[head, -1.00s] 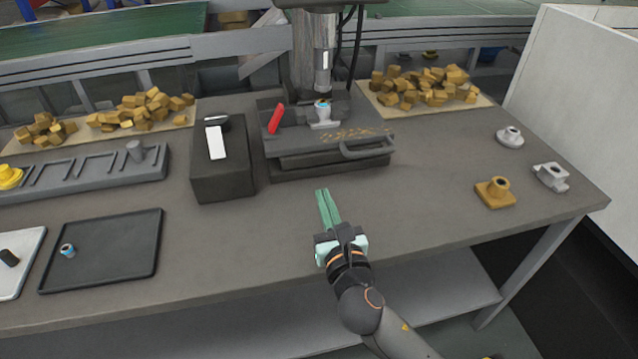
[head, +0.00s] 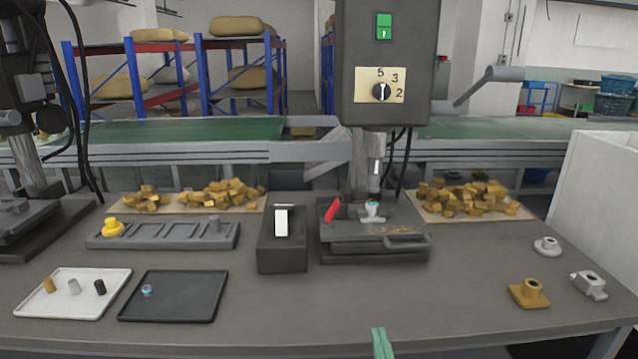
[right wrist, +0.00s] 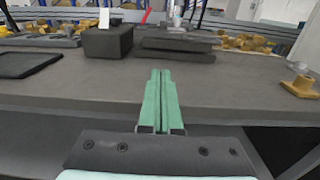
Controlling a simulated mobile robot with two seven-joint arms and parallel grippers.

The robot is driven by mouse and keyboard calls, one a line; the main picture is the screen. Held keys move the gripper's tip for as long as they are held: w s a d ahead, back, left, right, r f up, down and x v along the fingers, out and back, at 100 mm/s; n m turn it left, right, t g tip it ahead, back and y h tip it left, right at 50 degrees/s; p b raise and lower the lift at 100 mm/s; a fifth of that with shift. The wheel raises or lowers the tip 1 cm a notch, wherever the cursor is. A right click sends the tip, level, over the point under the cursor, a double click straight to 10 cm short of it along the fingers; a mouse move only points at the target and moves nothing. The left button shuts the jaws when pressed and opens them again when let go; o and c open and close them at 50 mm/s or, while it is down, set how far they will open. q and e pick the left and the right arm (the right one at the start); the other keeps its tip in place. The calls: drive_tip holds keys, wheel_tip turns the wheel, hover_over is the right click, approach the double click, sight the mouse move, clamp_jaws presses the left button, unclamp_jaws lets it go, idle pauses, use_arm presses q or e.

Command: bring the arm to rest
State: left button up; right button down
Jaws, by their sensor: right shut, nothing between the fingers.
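My right gripper (head: 382,343) shows only its green fingertips at the bottom edge of the head view, in front of the table's front edge. In the right wrist view its two green fingers (right wrist: 160,100) lie together, shut with nothing between them. They point toward the drill press vise, apart from everything on the table. The rest of my right arm is out of the head view. My left gripper is not in view.
The grey table (head: 270,310) is clear at its front middle. On it are a dark block (head: 282,256), the press vise (head: 375,248), a black tray (head: 175,300), a white tray (head: 75,308), a slotted rack (head: 165,238), and brass (head: 528,293) and grey fittings (head: 590,284) at right.

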use_arm(q)
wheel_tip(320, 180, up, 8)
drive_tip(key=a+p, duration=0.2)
drive_tip(key=p, duration=0.7)
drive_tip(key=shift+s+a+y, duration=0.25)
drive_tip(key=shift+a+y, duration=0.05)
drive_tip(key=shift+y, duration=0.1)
use_arm(e)
drive_tip(key=s+d+f+m+g, duration=0.2)
drive_tip(key=s+f+m, duration=0.3)
drive_tip(key=m, duration=0.6)
drive_tip(key=s+d+f+m+g+y, duration=0.1)
drive_tip(key=s+d+f+m+g, duration=0.1)
drive_tip(key=s+f+m, duration=0.4)
drive_tip(key=s+d+f+m+g, duration=0.2)
drive_tip(key=s+f+m+g, duration=0.2)
drive_tip(key=s+m, duration=0.6)
wheel_tip(320, 180, down, 2)
drive_tip(key=m, duration=0.7)
drive_tip(key=shift+d+g+y, duration=0.15)
drive_tip(key=shift+g+y, duration=0.15)
drive_tip(key=shift+y, duration=0.1)
drive_tip(key=shift+w+f, duration=0.1)
